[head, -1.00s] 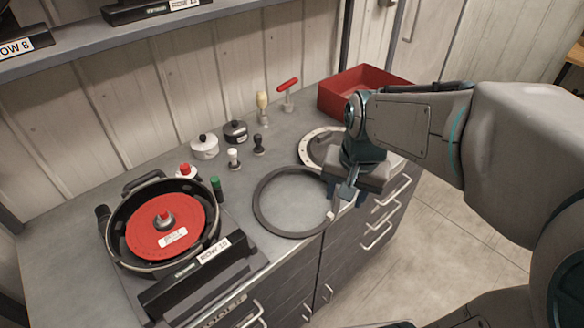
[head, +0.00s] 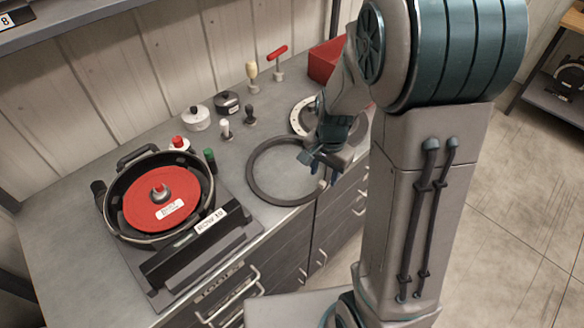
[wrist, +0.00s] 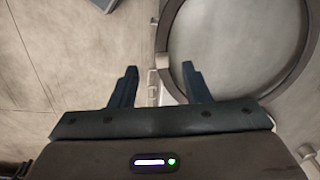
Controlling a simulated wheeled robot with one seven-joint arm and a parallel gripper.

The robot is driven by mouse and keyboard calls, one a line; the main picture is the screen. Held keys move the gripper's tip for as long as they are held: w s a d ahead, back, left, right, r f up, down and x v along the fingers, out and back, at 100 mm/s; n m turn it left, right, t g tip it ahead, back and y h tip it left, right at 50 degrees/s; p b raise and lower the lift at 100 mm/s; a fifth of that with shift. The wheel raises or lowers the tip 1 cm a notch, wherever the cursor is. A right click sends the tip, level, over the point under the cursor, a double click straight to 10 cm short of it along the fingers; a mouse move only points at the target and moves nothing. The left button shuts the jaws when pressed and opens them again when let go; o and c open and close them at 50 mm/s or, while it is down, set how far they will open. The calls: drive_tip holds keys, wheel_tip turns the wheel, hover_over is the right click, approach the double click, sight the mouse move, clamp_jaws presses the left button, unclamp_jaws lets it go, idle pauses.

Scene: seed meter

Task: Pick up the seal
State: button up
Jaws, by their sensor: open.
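The seal, a dark grey ring (head: 280,201), lies flat on the counter right of the seed meter in the head view. A small pale piece sits at its right edge. My gripper (head: 313,168) is open and empty above the ring's right side, hiding part of it. In the wrist view, the two fingers of my gripper (wrist: 158,85) are spread apart. The ring (wrist: 164,45) curves at the right there, with its left rim near the gap between the fingers. I cannot tell the height between fingertips and ring.
The seed meter with a red disc (head: 150,212) stands at left. Behind the ring are a white pot (head: 196,120), a dark pot (head: 228,104) and several handled tools. A pale ring plate (head: 297,122) and a red bin (head: 322,64) are at back right. Drawer handles line the front.

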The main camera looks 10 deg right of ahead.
sight(324, 181)
drive_tip(key=shift+w+d+f+p, duration=0.1)
drive_tip(key=shift+w+f+p, duration=0.1)
drive_tip(key=shift+f, duration=0.55)
drive_tip(key=shift+w+d+f+p, duration=0.1)
drive_tip(key=shift+w+f+p, duration=0.05)
drive_tip(key=shift+f, duration=0.65)
drive_tip(key=shift+w+d+f+p, duration=0.1)
drive_tip(key=shift+w+f+p, duration=0.1)
drive_tip(key=shift+f, duration=0.55)
drive_tip(key=shift+a+f, duration=0.1)
drive_tip(key=shift+f, duration=0.35)
clamp_jaws()
